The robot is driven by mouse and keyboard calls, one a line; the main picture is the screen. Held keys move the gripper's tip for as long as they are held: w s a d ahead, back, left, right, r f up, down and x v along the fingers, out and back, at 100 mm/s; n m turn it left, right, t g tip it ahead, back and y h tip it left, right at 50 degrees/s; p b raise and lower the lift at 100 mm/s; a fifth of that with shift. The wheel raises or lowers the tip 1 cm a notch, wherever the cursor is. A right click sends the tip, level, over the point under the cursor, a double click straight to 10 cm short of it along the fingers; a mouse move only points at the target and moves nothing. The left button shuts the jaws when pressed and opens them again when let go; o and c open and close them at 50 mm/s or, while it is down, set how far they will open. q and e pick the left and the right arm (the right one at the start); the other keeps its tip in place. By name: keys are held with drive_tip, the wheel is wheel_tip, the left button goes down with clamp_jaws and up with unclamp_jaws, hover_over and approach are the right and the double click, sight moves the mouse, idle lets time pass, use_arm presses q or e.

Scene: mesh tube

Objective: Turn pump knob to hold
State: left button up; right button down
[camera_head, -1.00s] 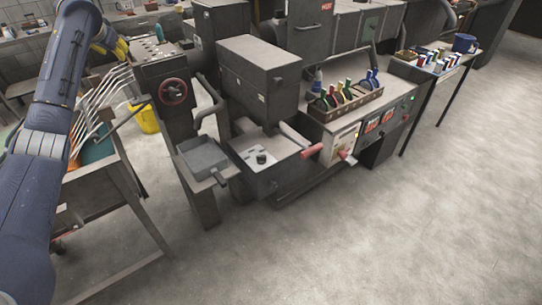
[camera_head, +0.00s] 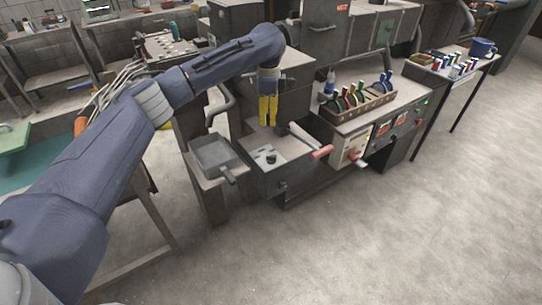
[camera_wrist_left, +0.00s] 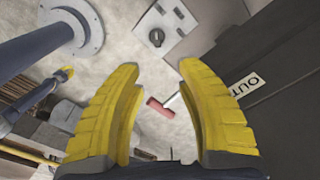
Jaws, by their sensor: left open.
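The pump knob looks to be the small black knob (camera_head: 270,157) on a pale plate (camera_head: 264,154) atop the low grey machine box. It also shows in the left wrist view (camera_wrist_left: 156,37), beyond the yellow fingers near the top. My left gripper (camera_head: 268,122) has yellow fingers pointing down, above the rear of that box and apart from the knob. In the left wrist view the fingers (camera_wrist_left: 165,85) are spread with nothing between them but the view of the floor and a red handle (camera_wrist_left: 160,106). The knob's marks are too small to read. My right gripper is not in view.
A lever with a red grip (camera_head: 322,152) sticks out right of the knob. A grey tray (camera_head: 213,153) stands to the left. A dark housing (camera_wrist_left: 265,75) with an "OUT" label rises close beside the gripper. A rack of coloured-handled tools (camera_head: 358,100) stands right.

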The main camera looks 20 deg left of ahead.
sight(270, 155)
use_arm(q)
drive_tip(key=f, duration=1.7)
drive_tip(key=shift+s+d+f, duration=0.2)
drive_tip(key=shift+f, duration=0.15)
clamp_jaws()
